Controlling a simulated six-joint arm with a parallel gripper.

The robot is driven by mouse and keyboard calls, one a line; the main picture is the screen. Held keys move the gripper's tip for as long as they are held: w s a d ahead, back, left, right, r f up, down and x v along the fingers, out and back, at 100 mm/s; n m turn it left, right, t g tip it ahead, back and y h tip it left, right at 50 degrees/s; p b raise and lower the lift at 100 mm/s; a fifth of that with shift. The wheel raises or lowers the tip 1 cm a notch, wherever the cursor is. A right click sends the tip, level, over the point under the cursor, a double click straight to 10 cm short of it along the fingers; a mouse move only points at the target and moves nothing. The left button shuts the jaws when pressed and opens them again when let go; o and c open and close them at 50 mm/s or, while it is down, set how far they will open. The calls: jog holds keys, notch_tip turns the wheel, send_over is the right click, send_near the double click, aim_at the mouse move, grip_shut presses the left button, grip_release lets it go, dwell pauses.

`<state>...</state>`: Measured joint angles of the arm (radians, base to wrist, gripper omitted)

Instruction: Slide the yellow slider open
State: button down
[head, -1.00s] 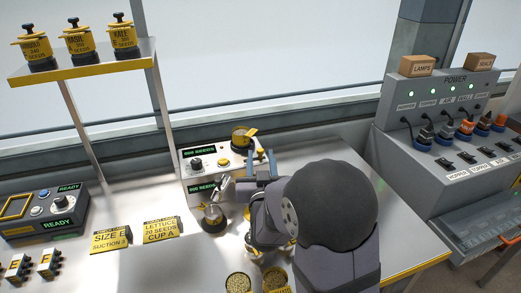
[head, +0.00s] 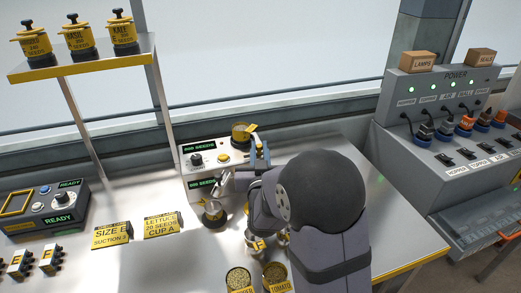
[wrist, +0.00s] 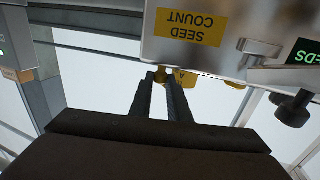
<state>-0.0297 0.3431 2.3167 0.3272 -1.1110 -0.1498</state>
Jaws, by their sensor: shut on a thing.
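The yellow slider (wrist: 162,74) shows as a small yellow piece between my fingertips at the edge of the seed counter, in the wrist view. My gripper (wrist: 160,82) is shut on it, with both dark fingers close together. In the head view my gripper (head: 260,148) is at the right end of the white seed counter (head: 190,170), beside the yellow cup (head: 240,134) on its top. The slider is mostly hidden by my fingers there, and I cannot tell how far it is slid.
A metal spout with a dark cup (head: 213,215) stands at the counter's front. Seed pots (head: 238,280) sit nearer me. Yellow signs (head: 162,225) stand to the left. A grey power console (head: 440,110) is at the right. Bare bench lies right of my arm.

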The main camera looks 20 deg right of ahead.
aim_at(247, 161)
jog(key=a, duration=0.3)
jog(key=shift+a, duration=0.35)
jog(key=c, duration=1.7)
grip_release()
jog(key=shift+a, duration=0.1)
jog(key=shift+o, duration=0.2)
jog(key=shift+s, duration=0.1)
jog(key=b+v, duration=0.1)
jog(key=v, duration=0.6)
